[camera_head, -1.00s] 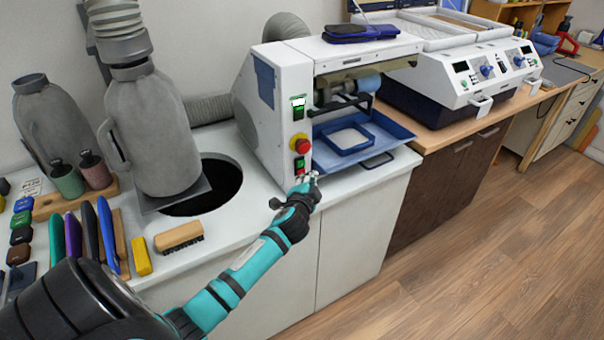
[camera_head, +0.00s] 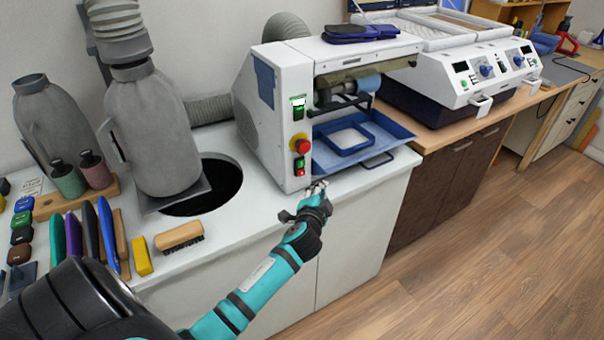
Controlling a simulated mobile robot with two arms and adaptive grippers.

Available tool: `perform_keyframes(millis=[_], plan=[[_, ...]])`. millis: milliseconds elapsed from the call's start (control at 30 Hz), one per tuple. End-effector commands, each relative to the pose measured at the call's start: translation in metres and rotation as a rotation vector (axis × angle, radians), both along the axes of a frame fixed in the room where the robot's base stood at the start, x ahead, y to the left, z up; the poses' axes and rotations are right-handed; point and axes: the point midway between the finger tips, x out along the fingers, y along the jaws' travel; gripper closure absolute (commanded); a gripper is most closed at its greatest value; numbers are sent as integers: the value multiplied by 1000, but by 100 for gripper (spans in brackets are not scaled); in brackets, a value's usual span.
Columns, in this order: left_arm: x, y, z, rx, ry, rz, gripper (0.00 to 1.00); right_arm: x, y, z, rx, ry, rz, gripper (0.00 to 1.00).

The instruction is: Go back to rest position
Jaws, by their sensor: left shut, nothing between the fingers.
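My left gripper (camera_head: 318,187) is shut and empty. It is at the front edge of the white counter, just below and right of the control panel of the white roller machine (camera_head: 273,122). The machine's panel has a red emergency knob (camera_head: 300,144) and green and red buttons below it. A gap shows between the fingertips and the buttons. My left arm reaches in from the lower left. My right gripper is not in view.
A blue tray (camera_head: 395,128) with a blue frame (camera_head: 346,137) sits at the machine's front. Left on the counter (camera_head: 225,232) are a brush (camera_head: 180,236), a yellow block (camera_head: 142,256) and several coloured tools. Wooden floor is free at right.

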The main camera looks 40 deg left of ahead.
Motion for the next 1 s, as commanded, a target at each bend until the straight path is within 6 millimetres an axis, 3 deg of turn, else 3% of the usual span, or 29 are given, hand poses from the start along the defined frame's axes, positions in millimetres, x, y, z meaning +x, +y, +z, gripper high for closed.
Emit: perform_keyframes(millis=[367,467,567,767,867,1000], plan=[[0,0,-1,-1,2,0,100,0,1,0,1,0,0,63],[-3,-2,-19,-19,30,-5,100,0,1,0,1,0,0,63],[-13,-9,-63,-65,101,-19,100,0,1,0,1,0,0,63],[-69,-34,-197,-225,321,-38,100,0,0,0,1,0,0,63],[-112,-48,-261,-312,430,-31,100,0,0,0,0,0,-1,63],[-184,-66,-339,-430,578,-1,100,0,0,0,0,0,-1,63]])
